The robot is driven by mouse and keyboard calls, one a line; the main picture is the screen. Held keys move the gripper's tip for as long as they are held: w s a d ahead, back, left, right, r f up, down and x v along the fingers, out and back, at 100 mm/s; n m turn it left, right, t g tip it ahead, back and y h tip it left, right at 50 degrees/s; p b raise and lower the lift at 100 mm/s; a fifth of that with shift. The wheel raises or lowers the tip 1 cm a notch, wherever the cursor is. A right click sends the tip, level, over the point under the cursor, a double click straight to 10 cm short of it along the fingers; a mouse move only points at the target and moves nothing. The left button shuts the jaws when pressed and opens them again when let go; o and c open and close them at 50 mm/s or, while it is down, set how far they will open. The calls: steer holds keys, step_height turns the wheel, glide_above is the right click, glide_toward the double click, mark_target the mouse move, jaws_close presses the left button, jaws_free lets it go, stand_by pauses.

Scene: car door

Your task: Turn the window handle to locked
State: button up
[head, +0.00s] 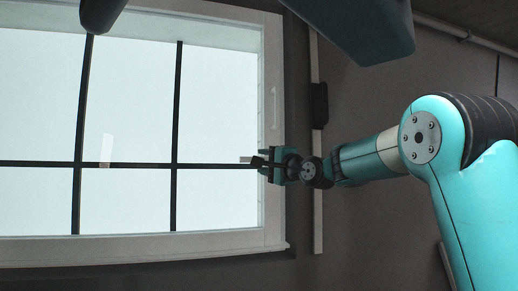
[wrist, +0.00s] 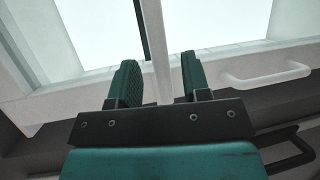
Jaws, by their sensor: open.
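The window handle (wrist: 154,40) is a slim white lever. In the wrist view it runs up between my fingers and out over the glass. In the head view only its pale end (head: 245,159) shows, pointing left past the frame's right side; the rest is hidden by my gripper (head: 263,165). My gripper (wrist: 158,72) is open, with one dark green finger on each side of the lever. Gaps show between the lever and both fingers. Whether the lever's base touches anything of mine is hidden.
The white window frame (head: 273,205) carries a fixed white pull bar (head: 274,104), seen right of my fingers in the wrist view (wrist: 268,76). A dark box (head: 319,105) on a pale vertical strip is on the grey wall right of the window. Dark bars cross the glass.

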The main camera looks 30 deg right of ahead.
steer(key=shift+p+x, duration=0.55)
steer(key=shift+x, duration=0.85)
jaws_close()
